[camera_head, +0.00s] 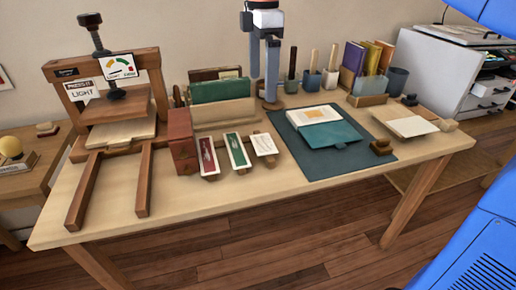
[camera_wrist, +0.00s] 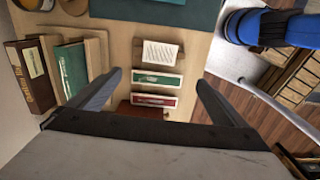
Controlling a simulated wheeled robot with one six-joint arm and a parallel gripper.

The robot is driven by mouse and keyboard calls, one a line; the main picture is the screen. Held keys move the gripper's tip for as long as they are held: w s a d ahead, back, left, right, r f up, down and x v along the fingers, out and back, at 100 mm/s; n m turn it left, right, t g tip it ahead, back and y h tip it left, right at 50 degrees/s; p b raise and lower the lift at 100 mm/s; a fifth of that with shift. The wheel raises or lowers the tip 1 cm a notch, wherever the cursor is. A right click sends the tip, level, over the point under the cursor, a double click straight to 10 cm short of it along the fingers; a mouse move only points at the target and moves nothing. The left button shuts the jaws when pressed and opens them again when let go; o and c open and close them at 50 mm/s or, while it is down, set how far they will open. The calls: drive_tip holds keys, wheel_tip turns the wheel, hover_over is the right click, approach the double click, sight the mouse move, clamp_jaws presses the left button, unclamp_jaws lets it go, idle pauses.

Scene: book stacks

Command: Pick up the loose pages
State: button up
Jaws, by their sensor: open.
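Cream-white pages (camera_head: 410,124) lie on a low wooden rest at the right of the table, right of the dark mat. A white slip with printed lines (camera_head: 263,144) lies in a wooden holder at the table's middle; it also shows in the wrist view (camera_wrist: 160,53). I cannot tell for sure which are the loose pages. On the mat lies a teal cover (camera_head: 328,134) with a pale block on it. My gripper (camera_head: 264,86) hangs above the back of the table, open and empty. In the wrist view its fingers (camera_wrist: 158,82) spread on both sides of the holders.
A wooden press (camera_head: 108,90) stands at the left. Green (camera_head: 237,150) and red (camera_head: 208,156) strips sit beside the slip, next to a red-brown box (camera_head: 182,140). Upright books (camera_head: 220,90), tool pots and a book rack (camera_head: 370,99) line the back. The front right mat (camera_head: 340,165) has free room.

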sight(260, 144)
wheel_tip(260, 144, down, 17)
drive_tip(key=shift+a+f, duration=0.1)
drive_tip(key=shift+a, duration=0.05)
idle(0.6)
idle(0.4)
drive_tip(key=shift+c, duration=0.6)
drive_tip(key=c, duration=1)
